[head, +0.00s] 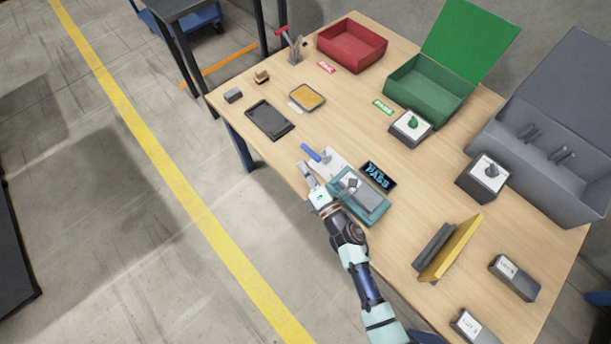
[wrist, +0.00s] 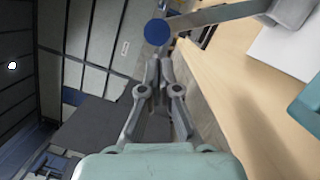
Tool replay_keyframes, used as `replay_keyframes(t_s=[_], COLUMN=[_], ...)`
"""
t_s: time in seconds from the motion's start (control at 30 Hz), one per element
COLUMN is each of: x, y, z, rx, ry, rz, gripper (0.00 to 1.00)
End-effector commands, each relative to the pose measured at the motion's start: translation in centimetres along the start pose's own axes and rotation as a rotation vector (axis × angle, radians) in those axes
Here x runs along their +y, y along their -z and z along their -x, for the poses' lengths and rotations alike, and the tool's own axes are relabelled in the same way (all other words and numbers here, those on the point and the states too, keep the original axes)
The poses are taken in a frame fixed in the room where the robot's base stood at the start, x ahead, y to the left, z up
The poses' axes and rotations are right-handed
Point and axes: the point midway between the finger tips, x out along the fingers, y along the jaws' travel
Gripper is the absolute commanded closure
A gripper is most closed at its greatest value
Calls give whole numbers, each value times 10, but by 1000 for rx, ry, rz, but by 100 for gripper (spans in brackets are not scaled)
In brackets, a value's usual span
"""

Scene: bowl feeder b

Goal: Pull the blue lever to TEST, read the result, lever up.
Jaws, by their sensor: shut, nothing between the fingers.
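The blue lever (head: 311,153) stands out from a white plate (head: 333,158) near the table's front edge. In the wrist view its round blue knob (wrist: 157,32) sits at the end of a grey bar, just beyond my fingertips. My gripper (head: 306,167) is shut and empty beside the lever, and no grip on the knob shows. Its closed fingers show in the wrist view (wrist: 159,68). A dark display (head: 377,176) reads PASS in blue letters. A teal fixture (head: 373,213) sits beside the plate; my wrist partly hides it. Any TEST marking is too small to read.
A red bin (head: 352,43) with a red label and an open green box (head: 431,82) with a PASS label stand at the back. A grey bin (head: 540,145) is at right. A dark tray (head: 270,120) lies left of the lever.

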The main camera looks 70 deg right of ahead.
Motion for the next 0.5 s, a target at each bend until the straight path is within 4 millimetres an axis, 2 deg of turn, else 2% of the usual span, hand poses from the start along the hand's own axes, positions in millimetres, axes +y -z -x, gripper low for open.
replay_keyframes(t_s=[0.03,0.13,0.5], x=[3,2,0], y=[-8,-14,-16], z=[-2,-3,-3], rx=[-3,-1,1], ry=[0,0,0], rz=[1,0,-1], gripper=[100,100,100])
